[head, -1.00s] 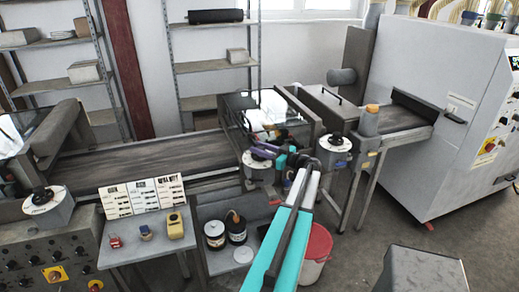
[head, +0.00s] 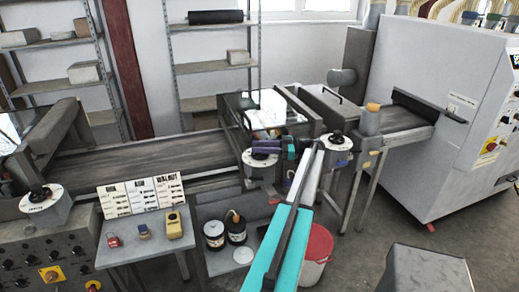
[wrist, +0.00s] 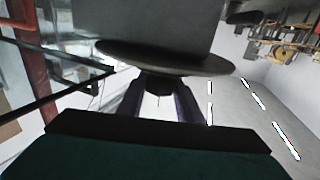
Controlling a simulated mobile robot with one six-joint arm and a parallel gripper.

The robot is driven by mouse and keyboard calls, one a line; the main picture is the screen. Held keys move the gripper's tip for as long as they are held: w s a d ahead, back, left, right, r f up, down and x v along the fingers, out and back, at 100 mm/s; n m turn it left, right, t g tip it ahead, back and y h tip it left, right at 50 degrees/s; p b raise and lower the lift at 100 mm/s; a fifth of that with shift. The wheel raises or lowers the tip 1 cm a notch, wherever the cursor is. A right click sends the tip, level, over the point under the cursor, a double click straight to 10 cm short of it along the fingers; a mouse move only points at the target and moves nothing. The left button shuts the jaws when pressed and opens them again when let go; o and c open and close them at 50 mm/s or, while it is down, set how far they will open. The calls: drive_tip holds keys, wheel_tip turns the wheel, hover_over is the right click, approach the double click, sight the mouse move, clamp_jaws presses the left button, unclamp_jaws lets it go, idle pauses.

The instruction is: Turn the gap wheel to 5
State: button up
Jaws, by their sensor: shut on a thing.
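A white round dial wheel (head: 259,160) with a dark knob stands at the front of the conveyor in the middle of the head view. My gripper (head: 262,146) comes at it from the right, its purple fingers at the knob. In the wrist view, my gripper (wrist: 158,98) is shut on the dark knob (wrist: 158,82), with the dial disc (wrist: 165,60) seen edge-on behind it. A second dial wheel (head: 338,142) stands to the right and a third (head: 42,198) at the far left. Dial numbers and wheel names are too small to read, so I cannot tell which is the gap wheel.
A small table (head: 135,246) holds printed cards (head: 143,196) and several small coloured items. Dark jars (head: 214,235) stand beside it. The large grey machine (head: 430,110) stands at right.

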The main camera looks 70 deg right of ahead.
drive_tip(key=shift+s+f+y, duration=0.1)
drive_tip(key=shift+f+y, duration=0.15)
drive_tip(key=shift+y, duration=0.25)
drive_tip(key=o, duration=1)
drive_tip(key=shift+n, duration=0.3)
drive_tip(key=shift+o, duration=0.2)
drive_tip(key=shift+r, duration=0.1)
drive_tip(key=shift+d, duration=0.1)
